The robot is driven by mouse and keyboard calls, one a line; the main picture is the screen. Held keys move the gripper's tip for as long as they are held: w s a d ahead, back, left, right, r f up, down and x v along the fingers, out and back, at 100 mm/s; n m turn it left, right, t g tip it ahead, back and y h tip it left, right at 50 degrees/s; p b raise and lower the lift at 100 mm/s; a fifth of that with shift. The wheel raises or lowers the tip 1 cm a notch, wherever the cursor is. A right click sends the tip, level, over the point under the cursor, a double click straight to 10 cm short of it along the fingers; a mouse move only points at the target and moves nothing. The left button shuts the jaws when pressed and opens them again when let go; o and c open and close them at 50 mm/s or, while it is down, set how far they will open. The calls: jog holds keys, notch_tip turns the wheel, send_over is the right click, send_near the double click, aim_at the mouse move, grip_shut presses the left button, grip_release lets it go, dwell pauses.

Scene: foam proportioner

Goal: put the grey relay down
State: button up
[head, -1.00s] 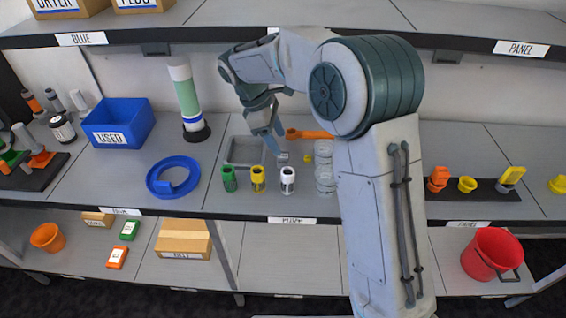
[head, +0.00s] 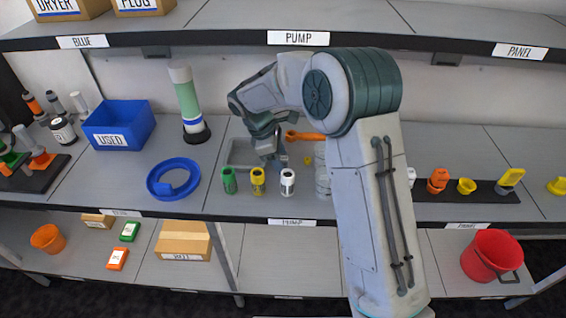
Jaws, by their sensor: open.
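My gripper (head: 277,161) is open and points down at the right end of a shallow grey tray (head: 236,160) on the middle shelf. It is behind the yellow and white bottles. I cannot make out the grey relay for certain: the fingers are small here and any grey part at their tips blends with them and the tray. My arm covers part of the shelf to the right of the gripper.
Green (head: 229,181), yellow (head: 258,182) and white (head: 288,182) bottles stand in front of the tray. An orange tool (head: 304,135) lies behind, and clear jars (head: 322,182) stand right. A blue ring (head: 160,190) and blue bin (head: 100,140) are left.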

jog(key=shift+c, duration=0.3)
jog(key=c, duration=1.1)
jog(key=shift+r, duration=0.1)
